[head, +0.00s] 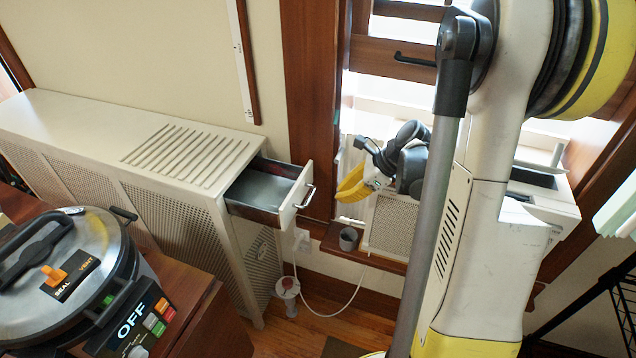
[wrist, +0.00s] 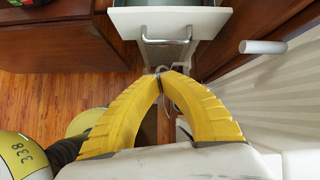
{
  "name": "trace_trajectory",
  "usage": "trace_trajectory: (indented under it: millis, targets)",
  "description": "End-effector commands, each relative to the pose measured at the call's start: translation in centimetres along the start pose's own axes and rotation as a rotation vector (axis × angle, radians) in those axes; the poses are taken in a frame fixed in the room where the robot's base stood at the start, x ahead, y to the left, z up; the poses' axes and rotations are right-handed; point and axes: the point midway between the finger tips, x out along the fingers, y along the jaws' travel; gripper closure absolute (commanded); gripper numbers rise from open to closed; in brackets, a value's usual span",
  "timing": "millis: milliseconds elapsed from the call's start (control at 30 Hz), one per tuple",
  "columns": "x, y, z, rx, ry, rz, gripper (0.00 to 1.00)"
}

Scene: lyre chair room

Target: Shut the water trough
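The water trough (head: 268,190) is a small white-fronted drawer pulled out from the right end of a white radiator cover (head: 75,120). Its inside is dark and looks empty. Its front bears a metal bar handle (head: 306,196). My gripper (head: 340,197) is to the right of the trough front, apart from the handle. In the wrist view the trough front (wrist: 190,22) and its handle (wrist: 168,42) lie just beyond the fingertips. The yellow fingers of my gripper (wrist: 160,73) come together at the tips, with nothing visible held between them.
A wooden window frame (head: 312,70) and sill stand behind my gripper, with a small grey cup (head: 348,238) on the sill. A pressure cooker (head: 75,275) sits on a wooden cabinet at front left. A white cable hangs below the trough. Wooden floor shows beneath.

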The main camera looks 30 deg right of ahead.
Motion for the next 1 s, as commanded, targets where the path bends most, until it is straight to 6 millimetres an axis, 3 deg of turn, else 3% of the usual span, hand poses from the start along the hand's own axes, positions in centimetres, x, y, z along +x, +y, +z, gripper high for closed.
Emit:
trace_trajectory:
  millis: [100, 233, 700, 1000]
  targets:
    - [-1.3, 0.0, 0.8, 0.139, -0.061, -0.017, 1.00]
    - [-1.1, 0.0, 1.1, 0.189, -0.084, -0.020, 1.00]
    - [6.7, -0.2, 1.6, 0.185, -0.082, -0.018, 1.00]
    - [8.5, -0.3, 1.9, 0.186, -0.082, -0.019, 1.00]
